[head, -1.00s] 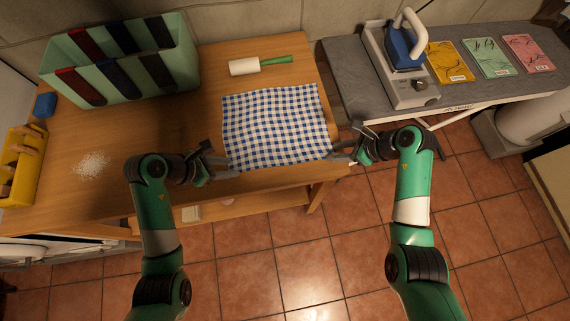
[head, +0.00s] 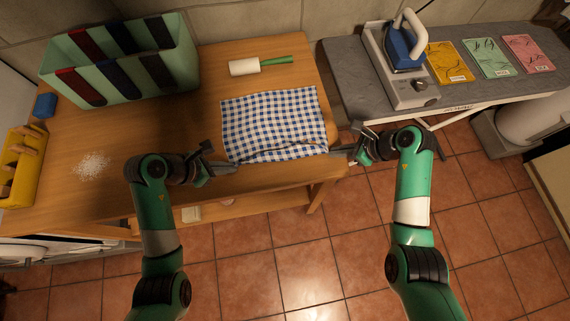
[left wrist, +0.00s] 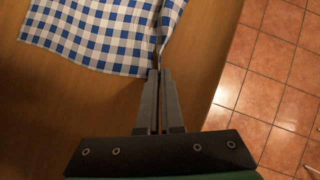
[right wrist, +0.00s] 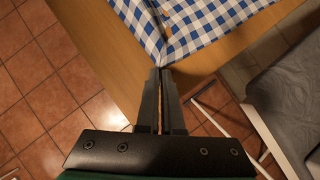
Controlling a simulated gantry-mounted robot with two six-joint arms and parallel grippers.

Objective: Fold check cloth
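The blue-and-white check cloth (head: 274,118) lies on the wooden table near its front right corner. Its near edge is rumpled, with a raised ridge along it. My left gripper (head: 236,167) is at the cloth's near left corner. In the left wrist view its fingers (left wrist: 157,75) are nearly together with the cloth's corner pinched at the tips. My right gripper (head: 334,153) is at the near right corner. In the right wrist view its fingers (right wrist: 163,70) are closed on that corner of the cloth (right wrist: 195,25), beside a fold.
A lint roller (head: 259,66) lies just behind the cloth. A green striped bin (head: 70,62) stands back left, a yellow caddy (head: 16,180) at the left edge, and white grains (head: 92,166) are spilled nearby. The ironing board (head: 345,70) with an iron (head: 404,50) is at right.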

